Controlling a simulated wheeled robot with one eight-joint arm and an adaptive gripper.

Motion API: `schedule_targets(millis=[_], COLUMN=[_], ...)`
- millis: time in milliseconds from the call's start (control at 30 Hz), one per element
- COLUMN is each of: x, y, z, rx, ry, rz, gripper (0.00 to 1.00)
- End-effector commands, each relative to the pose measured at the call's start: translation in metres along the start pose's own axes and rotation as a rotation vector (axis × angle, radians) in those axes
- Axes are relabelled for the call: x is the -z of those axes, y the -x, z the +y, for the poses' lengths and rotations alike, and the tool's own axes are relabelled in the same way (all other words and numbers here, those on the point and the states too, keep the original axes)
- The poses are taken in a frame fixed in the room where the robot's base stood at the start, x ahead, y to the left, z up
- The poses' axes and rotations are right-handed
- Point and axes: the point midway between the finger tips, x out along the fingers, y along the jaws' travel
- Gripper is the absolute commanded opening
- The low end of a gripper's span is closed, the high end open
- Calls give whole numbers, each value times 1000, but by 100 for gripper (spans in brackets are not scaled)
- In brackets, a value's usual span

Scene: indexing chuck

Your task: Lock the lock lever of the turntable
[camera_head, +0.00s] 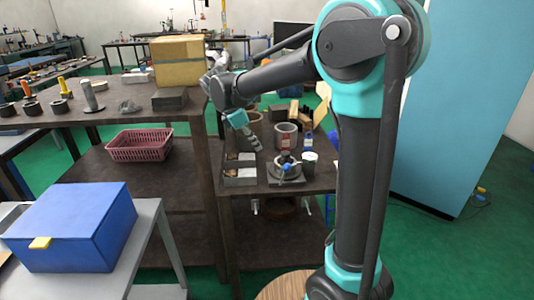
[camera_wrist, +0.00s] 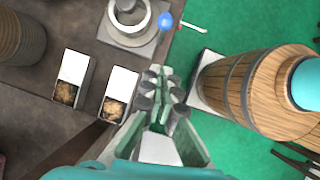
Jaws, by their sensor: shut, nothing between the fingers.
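The turntable (camera_head: 284,173) stands on a square grey base near the front edge of the dark workbench. Its round, light ring (camera_wrist: 128,22) is at the top of the wrist view, partly cut off by the frame edge. A blue ball knob (camera_wrist: 165,20) sits at the ring's right side, and it also shows in the head view (camera_head: 285,167). I cannot tell for sure whether this knob belongs to the lock lever, or how the lever is set. My gripper (camera_head: 257,148) is shut and empty, above the bench to the left of and behind the turntable, apart from it.
Two small bins with brown contents (camera_wrist: 66,92) (camera_wrist: 113,108) lie left of my fingers. A red-and-white rod (camera_wrist: 190,25) shows beyond the bench edge.

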Motion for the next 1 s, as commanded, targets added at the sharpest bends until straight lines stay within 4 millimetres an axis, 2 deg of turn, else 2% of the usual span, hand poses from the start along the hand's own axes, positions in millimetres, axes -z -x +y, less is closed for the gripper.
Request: schedule_targets(millis=[500, 700, 1000], x=[-3, -22, -29], y=[-96, -113, -119], z=[0, -1, 0], rx=[0, 1, -1], ry=[-7, -8, -5], rz=[1, 1, 2], gripper=[0, 0, 0])
